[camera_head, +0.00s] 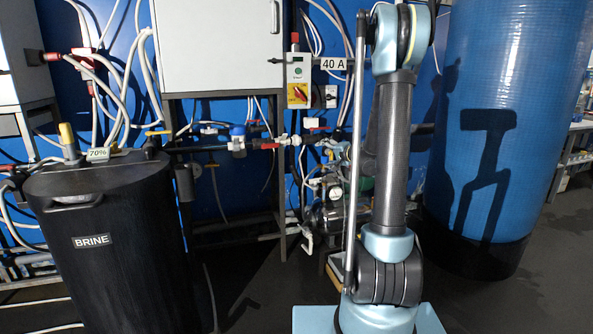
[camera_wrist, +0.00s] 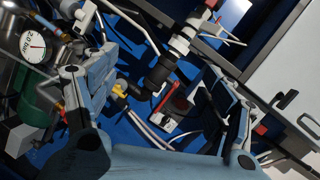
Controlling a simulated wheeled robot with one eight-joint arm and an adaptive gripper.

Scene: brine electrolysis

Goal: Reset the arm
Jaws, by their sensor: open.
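My arm (camera_head: 390,150) stands upright right of centre in the head view, and its upper end runs out of the top of the picture.
A black BRINE tank (camera_head: 115,250) stands at the left. A white cabinet (camera_head: 217,45) and a 40 A switch box (camera_head: 298,78) are behind. A big blue tank (camera_head: 510,100) stands at the right. A pressure gauge (camera_wrist: 37,45) shows in the wrist view. Dark floor (camera_head: 255,300) is open between.

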